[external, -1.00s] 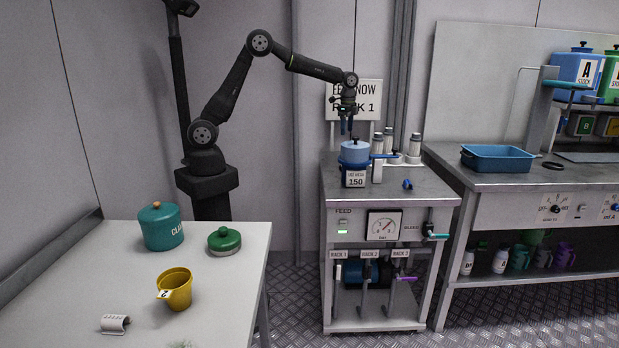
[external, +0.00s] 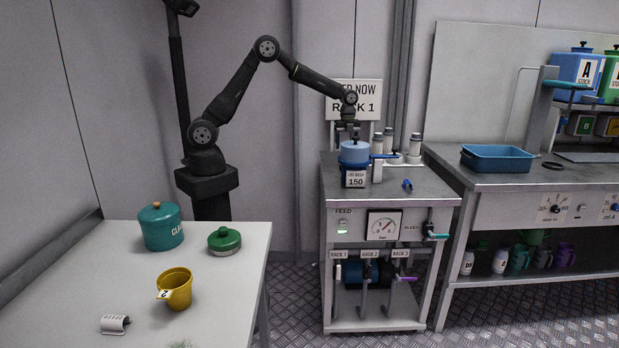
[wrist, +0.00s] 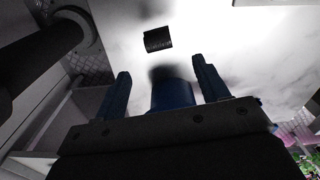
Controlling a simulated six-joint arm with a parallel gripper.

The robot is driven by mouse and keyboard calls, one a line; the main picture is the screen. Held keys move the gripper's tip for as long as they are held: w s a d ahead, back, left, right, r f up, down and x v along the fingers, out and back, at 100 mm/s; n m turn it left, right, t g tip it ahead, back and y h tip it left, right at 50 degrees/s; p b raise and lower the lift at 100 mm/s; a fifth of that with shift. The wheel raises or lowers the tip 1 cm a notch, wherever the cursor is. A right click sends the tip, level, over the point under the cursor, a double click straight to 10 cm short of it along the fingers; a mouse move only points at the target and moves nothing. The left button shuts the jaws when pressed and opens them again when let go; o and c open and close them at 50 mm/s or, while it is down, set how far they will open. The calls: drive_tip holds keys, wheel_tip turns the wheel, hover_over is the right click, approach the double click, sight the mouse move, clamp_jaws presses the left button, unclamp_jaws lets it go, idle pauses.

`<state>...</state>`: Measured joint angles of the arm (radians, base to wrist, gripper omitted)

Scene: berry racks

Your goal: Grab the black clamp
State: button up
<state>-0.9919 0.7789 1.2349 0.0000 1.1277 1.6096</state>
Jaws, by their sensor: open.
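A small black curved piece with faint markings (wrist: 157,39), apparently the black clamp, lies on a pale surface in the wrist view, beyond my fingertips. I cannot make it out in the external view. My gripper (external: 347,128) is above the back of the grey feed cabinet, just behind and above the light-blue pot. In the wrist view my gripper (wrist: 160,67) has its two blue fingers spread apart, with no object held. A blue round body with a dark blurred top (wrist: 172,95) shows between the fingers.
The light-blue pot (external: 355,153) with its 150 label stands on the grey cabinet (external: 425,187), close to my gripper. A sign (external: 353,93) is behind my wrist. The left table holds a white clip (external: 115,324) and a yellow cup (external: 178,289).

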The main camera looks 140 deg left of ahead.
wheel_tip(320, 180, down, 5)
drive_tip(key=shift+r, duration=0.1)
drive_tip(key=shift+d+f, duration=0.15)
drive_tip(key=shift+f, duration=1.25)
drive_tip(key=shift+d+f, duration=0.1)
drive_tip(key=shift+f, duration=1.25)
drive_tip(key=c, duration=1)
